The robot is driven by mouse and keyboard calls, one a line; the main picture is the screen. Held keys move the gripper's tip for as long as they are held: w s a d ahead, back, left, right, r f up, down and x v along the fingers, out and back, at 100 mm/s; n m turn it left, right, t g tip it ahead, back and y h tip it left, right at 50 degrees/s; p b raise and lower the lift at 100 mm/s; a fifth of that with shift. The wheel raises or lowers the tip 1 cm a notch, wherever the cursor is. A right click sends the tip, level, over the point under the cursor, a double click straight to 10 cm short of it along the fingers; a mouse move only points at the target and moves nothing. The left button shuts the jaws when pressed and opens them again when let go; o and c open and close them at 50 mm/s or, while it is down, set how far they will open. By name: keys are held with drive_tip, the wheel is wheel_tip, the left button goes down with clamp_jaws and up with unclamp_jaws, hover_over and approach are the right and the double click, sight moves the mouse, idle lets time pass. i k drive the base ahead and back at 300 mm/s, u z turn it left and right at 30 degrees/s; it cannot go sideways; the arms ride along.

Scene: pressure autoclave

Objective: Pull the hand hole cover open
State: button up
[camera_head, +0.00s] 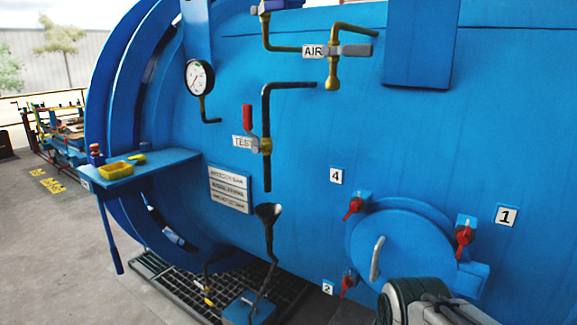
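The hand hole cover (408,237) is a round blue disc on the side of the large blue vessel, at the lower right. It appears to sit closed against its rim. A pale curved handle (376,258) stands out from its left part. Red-handled clamps show around it, at the upper left (354,207), the right (464,237) and the lower left (348,283). Part of my arm, dark and grey, shows at the bottom right, in front of the cover's lower edge. It hides that edge. I cannot see my gripper's fingers.
Number plates 4 (336,176), 1 (506,215) and 2 (327,287) mark the vessel. Pipes, a gauge (199,77) and a black funnel (268,212) stand out to the left. A blue shelf (150,172) juts out farther left. Open floor (60,270) lies at the far left.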

sight(388, 243)
drive_tip(key=z, duration=1)
drive_tip(key=k, duration=0.95)
drive_tip(key=u, duration=0.95)
drive_tip(key=i, duration=0.5)
